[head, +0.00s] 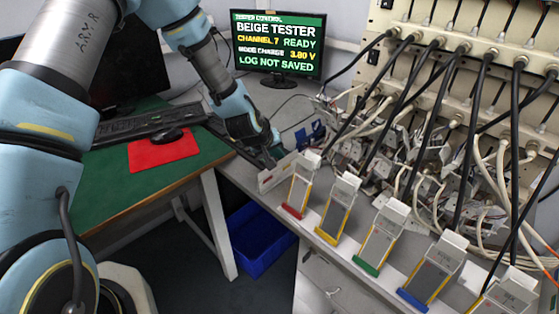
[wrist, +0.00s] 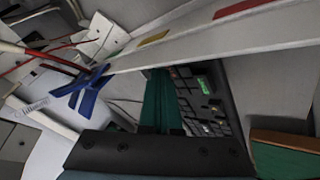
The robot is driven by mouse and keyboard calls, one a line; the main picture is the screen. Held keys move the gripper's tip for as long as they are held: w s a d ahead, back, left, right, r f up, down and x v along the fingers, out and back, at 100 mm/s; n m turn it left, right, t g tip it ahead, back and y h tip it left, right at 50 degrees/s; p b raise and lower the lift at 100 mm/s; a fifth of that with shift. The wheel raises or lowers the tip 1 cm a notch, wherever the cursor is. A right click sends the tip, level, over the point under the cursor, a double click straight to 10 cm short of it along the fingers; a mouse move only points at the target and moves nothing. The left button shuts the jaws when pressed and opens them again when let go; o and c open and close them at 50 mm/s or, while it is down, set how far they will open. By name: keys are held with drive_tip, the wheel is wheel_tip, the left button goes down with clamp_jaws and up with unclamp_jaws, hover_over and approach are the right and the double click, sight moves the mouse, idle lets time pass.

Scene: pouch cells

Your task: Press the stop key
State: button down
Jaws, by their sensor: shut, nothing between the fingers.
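My gripper (head: 270,157) is shut and empty, pointing down over the grey bench just left of the row of cell holders. Its dark green fingers (wrist: 160,103) show in the wrist view, beside a dark panel with rows of small keys (wrist: 203,105). One key there has a green patch (wrist: 204,85). I cannot read any label, so I cannot tell which is the stop key. Contact between fingers and panel cannot be made out. The monitor (head: 278,47) reads Beige Tester, channel 7 ready, mode charge, 3.80 V, log not saved.
A white box (head: 276,173) stands close to my gripper, with blue clips (head: 312,133) behind it. Cell holders with coloured ends (head: 338,205) line the bench front. Cables crowd the right. A keyboard (head: 135,124) and a mouse on a red mat (head: 163,152) lie left.

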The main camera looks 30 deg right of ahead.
drive_tip(key=shift+r+p, duration=0.5)
drive_tip(key=shift+r, duration=0.35)
drive_tip(key=shift+r+p, duration=1.55)
drive_tip(key=shift+r, duration=0.95)
